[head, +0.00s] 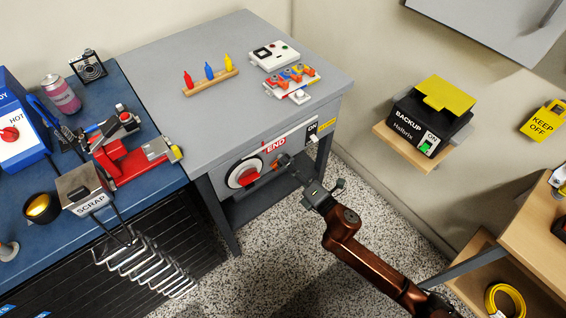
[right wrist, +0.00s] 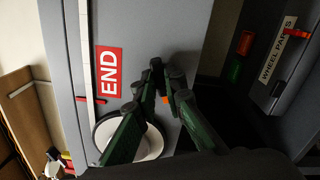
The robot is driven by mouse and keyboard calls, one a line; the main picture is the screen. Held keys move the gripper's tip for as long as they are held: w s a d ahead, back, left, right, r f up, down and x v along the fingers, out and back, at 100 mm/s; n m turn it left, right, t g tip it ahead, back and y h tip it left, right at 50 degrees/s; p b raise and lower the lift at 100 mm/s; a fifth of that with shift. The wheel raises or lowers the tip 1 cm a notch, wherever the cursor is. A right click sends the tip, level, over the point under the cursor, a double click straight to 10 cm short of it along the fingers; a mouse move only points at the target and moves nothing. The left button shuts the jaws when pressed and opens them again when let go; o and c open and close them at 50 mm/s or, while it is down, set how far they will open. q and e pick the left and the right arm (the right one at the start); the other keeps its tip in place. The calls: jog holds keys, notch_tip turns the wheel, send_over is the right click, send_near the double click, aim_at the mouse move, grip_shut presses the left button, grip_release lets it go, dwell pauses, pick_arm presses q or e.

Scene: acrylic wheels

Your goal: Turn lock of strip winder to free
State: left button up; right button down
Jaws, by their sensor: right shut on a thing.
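The strip winder (head: 285,150) is the grey bench-like cabinet with a front panel, a red END label (head: 275,145) and a red knob (head: 244,177) on a white disc. A small orange piece (head: 275,166), apparently the lock, sits on the panel right of the knob. My right gripper (head: 285,161) reaches it from the right. In the right wrist view, its green fingers (right wrist: 166,75) close in beside the orange piece (right wrist: 166,99), mostly covering what they grip. The lock's exact turn is hidden. My left gripper is not in view.
A tray of small clips (head: 292,82), a white switch box (head: 274,55) and a rack of coloured bottles (head: 210,75) stand on top. A blue bench (head: 150,180) with tools adjoins at left. The floor between is clear.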

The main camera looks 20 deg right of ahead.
jog(key=shift+f+n+p, duration=0.1)
jog(key=shift+n+p, duration=0.5)
jog(key=shift+n, duration=1.7)
jog(key=n+p, duration=0.1)
jog(key=n, duration=0.3)
jog(key=shift+n, duration=0.3)
